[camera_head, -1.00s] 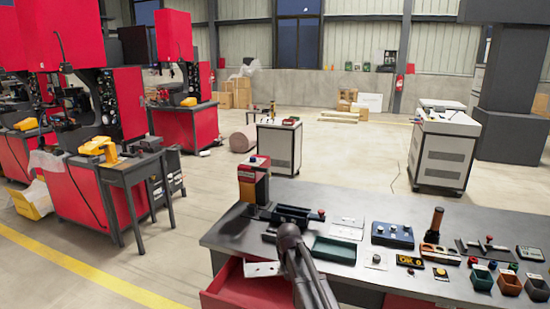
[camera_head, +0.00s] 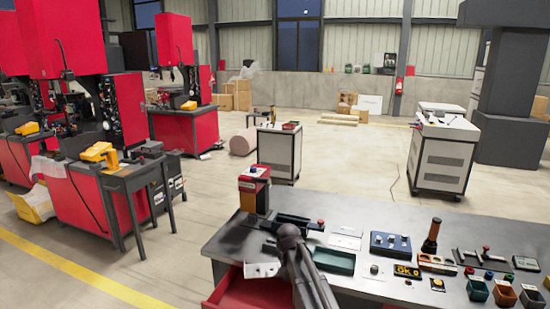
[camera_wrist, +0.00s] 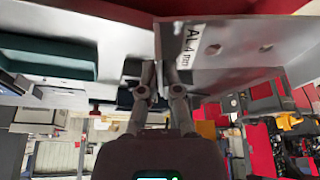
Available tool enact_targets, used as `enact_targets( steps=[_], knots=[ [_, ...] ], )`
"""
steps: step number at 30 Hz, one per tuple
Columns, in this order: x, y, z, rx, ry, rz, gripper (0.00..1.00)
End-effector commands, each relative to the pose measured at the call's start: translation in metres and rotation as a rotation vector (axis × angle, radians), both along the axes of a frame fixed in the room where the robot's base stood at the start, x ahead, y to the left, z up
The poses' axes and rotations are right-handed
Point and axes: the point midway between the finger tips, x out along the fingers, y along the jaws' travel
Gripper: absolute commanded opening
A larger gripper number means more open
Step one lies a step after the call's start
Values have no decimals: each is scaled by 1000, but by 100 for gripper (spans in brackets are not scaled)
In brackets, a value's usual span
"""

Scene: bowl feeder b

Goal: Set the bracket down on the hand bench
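The bracket (camera_head: 262,270) is a pale metal plate in the head view, over the near left edge of the hand bench (camera_head: 226,243). In the wrist view the bracket (camera_wrist: 235,50) fills the upper right, with a white "AL 4mm" label and round holes. My gripper (camera_wrist: 160,78) has its two fingers close together on the bracket's edge. In the head view my gripper (camera_head: 286,250) is at the bracket's right, partly hidden by my own arm. I cannot see clearly whether the bracket touches the bench.
An open red drawer (camera_head: 232,292) juts out below the bracket. A red-topped press (camera_head: 253,191) stands at the bench's left end. A green tray (camera_head: 335,261) is right of my arm.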

Motion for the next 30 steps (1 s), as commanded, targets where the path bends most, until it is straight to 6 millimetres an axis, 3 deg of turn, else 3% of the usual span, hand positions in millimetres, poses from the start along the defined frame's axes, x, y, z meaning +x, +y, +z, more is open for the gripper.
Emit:
enact_targets(
  steps=[14, 20, 30],
  knots=[
    [0, 0, 9, 0, 0, 0, 0],
    [0, 0, 31, 0, 0, 0, 0],
    [0, 0, 87, 0, 0, 0, 0]
  ],
)
